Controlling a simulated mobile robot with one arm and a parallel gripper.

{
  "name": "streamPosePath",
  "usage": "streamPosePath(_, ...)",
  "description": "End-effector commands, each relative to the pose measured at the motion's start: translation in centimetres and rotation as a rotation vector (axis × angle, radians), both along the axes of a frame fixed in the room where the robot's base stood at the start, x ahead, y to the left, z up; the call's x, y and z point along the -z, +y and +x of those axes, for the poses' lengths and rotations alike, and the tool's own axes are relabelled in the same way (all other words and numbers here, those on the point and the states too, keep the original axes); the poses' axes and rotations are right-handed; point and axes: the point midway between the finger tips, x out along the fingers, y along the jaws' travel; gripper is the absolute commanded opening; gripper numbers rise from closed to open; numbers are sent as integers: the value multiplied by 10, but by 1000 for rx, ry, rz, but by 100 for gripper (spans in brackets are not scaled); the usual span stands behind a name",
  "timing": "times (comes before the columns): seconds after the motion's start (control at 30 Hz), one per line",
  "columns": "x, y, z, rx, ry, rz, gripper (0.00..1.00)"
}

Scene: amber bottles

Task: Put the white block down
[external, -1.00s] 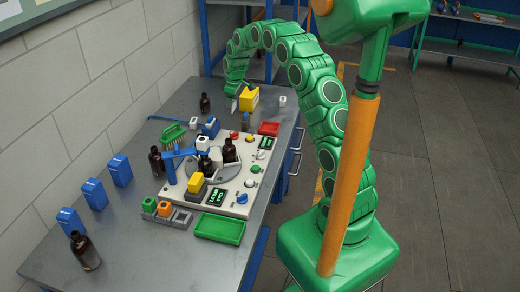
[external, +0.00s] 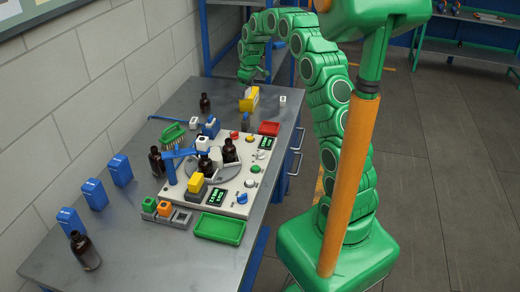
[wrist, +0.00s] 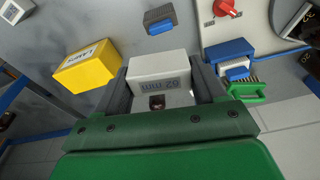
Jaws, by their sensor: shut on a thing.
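The white block (wrist: 158,72), marked with a size label, sits between the two grey fingers of my gripper (wrist: 160,100) in the wrist view. The fingers press on its left and right sides. I cannot tell whether the white block touches the bench.
A small white cube (external: 282,100) stands right of the yellow block. An amber bottle (external: 205,103) stands to the left. A blue-and-white box (wrist: 230,58) and green brush (wrist: 248,91) are to the right.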

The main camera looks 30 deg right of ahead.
Motion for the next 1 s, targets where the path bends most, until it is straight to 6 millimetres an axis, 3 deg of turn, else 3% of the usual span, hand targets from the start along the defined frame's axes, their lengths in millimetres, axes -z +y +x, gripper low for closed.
streamPosePath(0.2,-31,-53,18,146,-1,0,39)
streamPosePath(0.4,-46,-80,24,221,0,-2,39)
streamPosePath(0.57,-46,-86,29,237,5,-2,39)
streamPosePath(1.0,-29,-92,68,236,1,-2,39)
